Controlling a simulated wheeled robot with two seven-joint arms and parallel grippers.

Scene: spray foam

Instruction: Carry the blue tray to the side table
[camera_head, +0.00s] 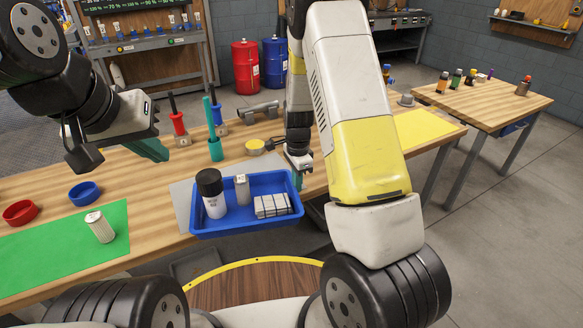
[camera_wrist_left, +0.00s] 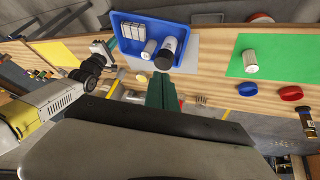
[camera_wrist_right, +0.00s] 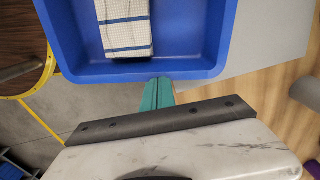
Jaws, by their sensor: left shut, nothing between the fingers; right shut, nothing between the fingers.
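The blue tray (camera_head: 240,222) rests on the grey mat near the front edge of the wooden workbench, its front part reaching over the edge. The side table (camera_head: 480,102) stands at the right.
Bottles (camera_head: 456,80) stand on the side table, with bare wood at its front. A green mat (camera_head: 60,255) with a white can (camera_head: 99,226), a red ring (camera_head: 19,212) and a blue ring (camera_head: 84,193) lie left. Upright tools (camera_head: 214,140) stand behind the tray.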

